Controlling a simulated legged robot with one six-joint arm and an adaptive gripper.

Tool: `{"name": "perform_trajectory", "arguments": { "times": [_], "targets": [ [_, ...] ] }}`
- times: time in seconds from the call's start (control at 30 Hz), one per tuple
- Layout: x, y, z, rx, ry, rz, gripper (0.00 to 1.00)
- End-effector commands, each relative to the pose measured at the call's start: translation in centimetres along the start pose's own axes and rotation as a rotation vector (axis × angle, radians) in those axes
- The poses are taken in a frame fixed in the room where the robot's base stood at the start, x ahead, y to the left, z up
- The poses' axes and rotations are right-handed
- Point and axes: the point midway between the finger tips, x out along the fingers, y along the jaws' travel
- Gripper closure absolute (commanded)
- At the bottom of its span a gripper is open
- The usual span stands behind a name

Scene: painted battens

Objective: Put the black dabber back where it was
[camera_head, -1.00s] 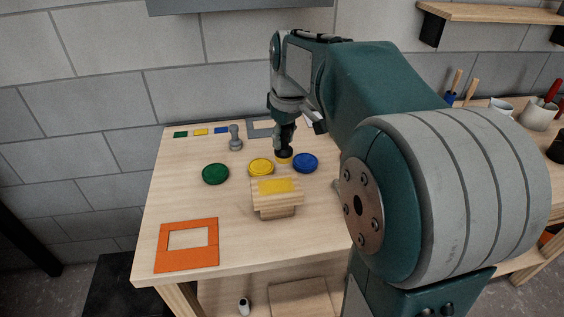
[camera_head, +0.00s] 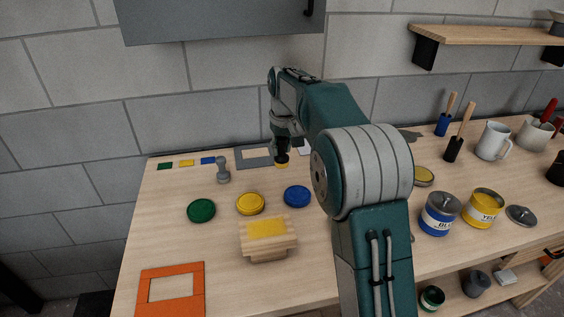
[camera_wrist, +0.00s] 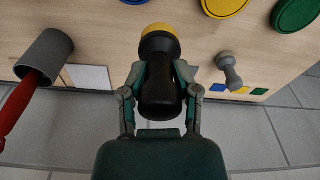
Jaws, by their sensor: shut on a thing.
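My gripper (camera_wrist: 158,82) is shut on the black dabber (camera_wrist: 158,98), whose yellow tip (camera_wrist: 160,42) points away from my palm. In the head view the dabber (camera_head: 282,158) hangs tip down from my gripper (camera_head: 282,146), behind the yellow and blue pads. I cannot tell whether its tip touches the table. A grey dabber-like piece (camera_head: 223,172) stands to the left; it also shows in the wrist view (camera_wrist: 229,70). The block of battens (camera_head: 268,246) has a yellow painted patch on top and stands nearer the front.
Green (camera_head: 201,210), yellow (camera_head: 250,203) and blue (camera_head: 297,196) round pads lie in a row. A grey frame (camera_head: 240,162) lies at the back, an orange frame (camera_head: 172,268) at front left. Paint cans (camera_head: 440,217) stand right of my arm. A grey cup (camera_wrist: 50,47) holds something red.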

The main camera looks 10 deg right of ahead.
Motion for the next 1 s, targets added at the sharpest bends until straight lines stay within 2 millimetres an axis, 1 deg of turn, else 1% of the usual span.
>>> {"name": "perform_trajectory", "arguments": {
  "times": [0.03,0.1,0.33,0.43,0.6,0.87,0.93,1.0],
  "targets": [
    [0.7,0.4,-0.8,0.002,-0.001,0.000,1.00],
    [1.2,0.7,-1.8,0.002,-0.001,-0.001,1.00],
    [3.3,1.7,-4.9,0.001,0.000,-0.001,1.00],
    [5.2,1.9,-6.0,0.001,-0.003,-0.001,1.00],
    [7.7,2.5,-7.6,0.000,0.000,0.000,1.00],
    [9.2,2.8,-8.5,0.000,0.000,-0.001,1.00],
    [9.8,2.9,-8.6,0.000,-0.001,-0.001,1.00],
    [11.0,2.9,-8.4,0.000,-0.003,-0.001,1.00]
  ]
}}
